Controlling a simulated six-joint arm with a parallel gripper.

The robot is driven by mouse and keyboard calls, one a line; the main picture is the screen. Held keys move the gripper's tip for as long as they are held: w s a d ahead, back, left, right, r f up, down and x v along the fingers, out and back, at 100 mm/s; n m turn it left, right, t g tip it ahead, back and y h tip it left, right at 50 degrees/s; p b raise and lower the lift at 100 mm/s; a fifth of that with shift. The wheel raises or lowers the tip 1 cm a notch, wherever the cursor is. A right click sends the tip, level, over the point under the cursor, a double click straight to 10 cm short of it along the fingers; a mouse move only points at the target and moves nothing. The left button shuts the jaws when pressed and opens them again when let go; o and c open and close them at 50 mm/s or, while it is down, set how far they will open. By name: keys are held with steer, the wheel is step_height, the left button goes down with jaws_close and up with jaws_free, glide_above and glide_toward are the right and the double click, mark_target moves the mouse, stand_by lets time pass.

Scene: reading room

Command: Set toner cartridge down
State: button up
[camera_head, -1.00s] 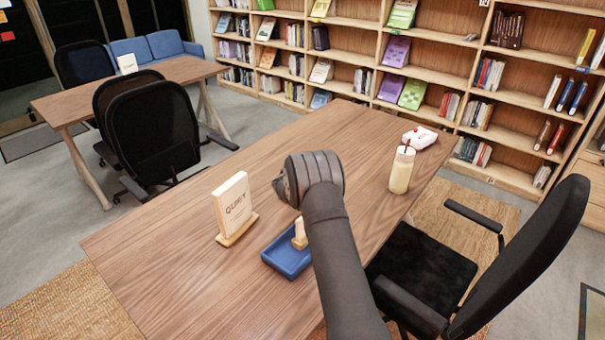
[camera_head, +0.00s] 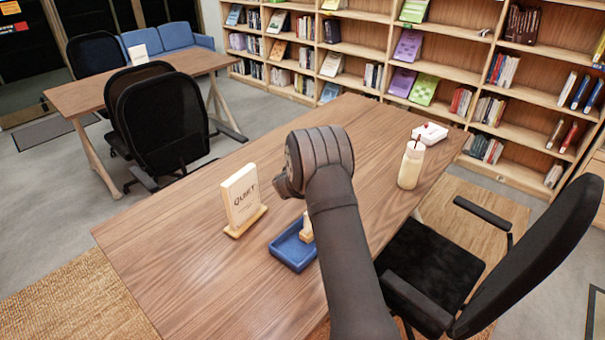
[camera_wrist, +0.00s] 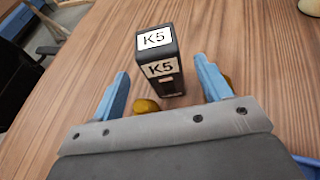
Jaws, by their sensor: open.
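The toner cartridge (camera_wrist: 163,68), a black block with white K5 labels, stands upright on the wooden table in the wrist view. My gripper (camera_wrist: 162,72) is open. Its two blue fingers lie left and right of the near side of the cartridge, with a visible gap on both sides. The cartridge appears free of the fingers. In the head view my arm hides the cartridge and the fingers.
A QUIET sign (camera_head: 241,200) and a blue tray (camera_head: 284,257) holding a small wooden piece are on the table (camera_head: 180,285).

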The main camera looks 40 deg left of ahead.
steer(key=shift+o, duration=0.4)
steer(key=v, duration=0.5)
steer(key=shift+s+d, duration=0.1)
steer(key=shift+s, duration=0.05)
steer(key=v, duration=0.6)
steer(key=r+x, duration=0.1)
steer(key=x, duration=1.6)
steer(key=shift+w+a+t, duration=0.25)
steer(key=shift+w+t, duration=0.05)
steer(key=shift+w, duration=0.15)
steer(key=shift+r, duration=0.2)
steer(key=c, duration=1.4)
